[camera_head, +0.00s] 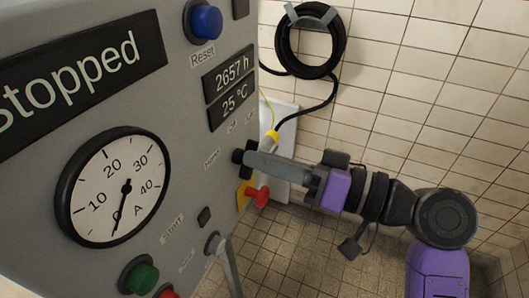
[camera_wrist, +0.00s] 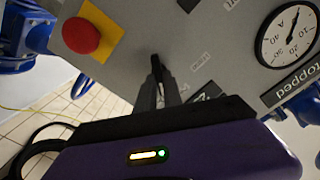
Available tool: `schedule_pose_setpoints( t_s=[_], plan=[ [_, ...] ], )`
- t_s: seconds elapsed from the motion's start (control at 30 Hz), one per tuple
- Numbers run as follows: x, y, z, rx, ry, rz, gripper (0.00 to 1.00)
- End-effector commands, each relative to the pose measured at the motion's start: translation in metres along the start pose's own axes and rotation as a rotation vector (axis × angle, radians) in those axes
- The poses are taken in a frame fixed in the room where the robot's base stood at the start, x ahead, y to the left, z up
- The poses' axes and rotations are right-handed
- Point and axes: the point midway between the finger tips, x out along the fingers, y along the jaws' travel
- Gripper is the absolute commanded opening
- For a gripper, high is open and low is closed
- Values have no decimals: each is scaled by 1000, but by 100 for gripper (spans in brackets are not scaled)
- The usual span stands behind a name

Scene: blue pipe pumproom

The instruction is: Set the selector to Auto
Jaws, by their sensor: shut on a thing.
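The selector is a small black knob (camera_head: 238,156) on the grey panel, with small labels around it, one of them reading "Hand" to its left. My gripper (camera_head: 252,162) comes in from the right, with its fingers at the knob. In the wrist view my gripper (camera_wrist: 158,82) is shut on the black selector knob (camera_wrist: 155,61). The fingers hide much of the knob, so I cannot tell which label it points to.
A red emergency button (camera_head: 258,196) on yellow sits just below my gripper. The dial gauge (camera_head: 115,188), green button (camera_head: 139,276), blue Reset button (camera_head: 205,21) and a lever handle (camera_head: 224,262) share the panel. A coiled black hose (camera_head: 337,40) hangs on the tiled wall.

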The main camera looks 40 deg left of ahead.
Motion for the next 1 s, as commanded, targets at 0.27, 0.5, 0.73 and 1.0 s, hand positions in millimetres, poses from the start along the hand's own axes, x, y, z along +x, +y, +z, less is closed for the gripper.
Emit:
schedule_pose_setpoints(
  t_s=[0.27,0.5,0.73,1.0],
  plan=[
    [-1,0,-3,130,5,1,0],
    [-1,1,-3,172,7,2,0],
    [-1,1,-3,177,8,2,0],
    [-1,1,-3,177,7,2,33]
  ],
)
